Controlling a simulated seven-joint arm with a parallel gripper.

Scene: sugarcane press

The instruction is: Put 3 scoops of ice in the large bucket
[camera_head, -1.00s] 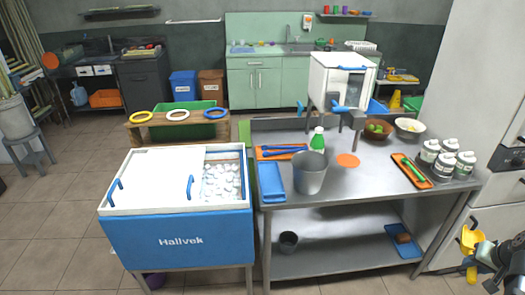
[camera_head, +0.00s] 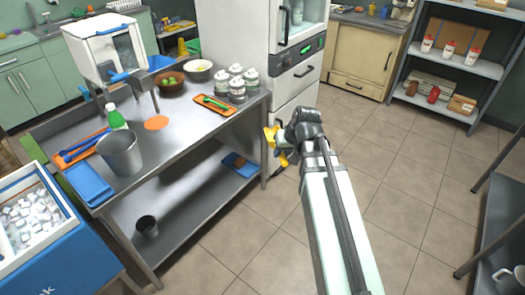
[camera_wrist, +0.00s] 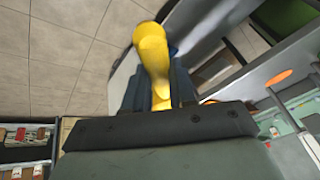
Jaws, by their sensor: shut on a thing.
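My gripper (camera_head: 288,142) is shut on a yellow scoop (camera_head: 270,138) and holds it off the right end of the steel table. In the wrist view the yellow scoop (camera_wrist: 152,50) sticks out between the dark fingers; the scoop's inside cannot be seen. The large grey metal bucket (camera_head: 120,155) stands upright on the table's left part, well left of my gripper. The ice (camera_head: 32,218) lies as white cubes in the open part of the blue and white ice chest (camera_head: 62,252), cut off at the left edge.
The steel table (camera_head: 185,132) carries blue trays (camera_head: 88,184), a green bottle (camera_head: 116,117), a white dispenser (camera_head: 105,50), bowls and several white jars. A small dark bucket (camera_head: 147,226) stands on its lower shelf. A tall white appliance (camera_head: 235,40) stands behind.

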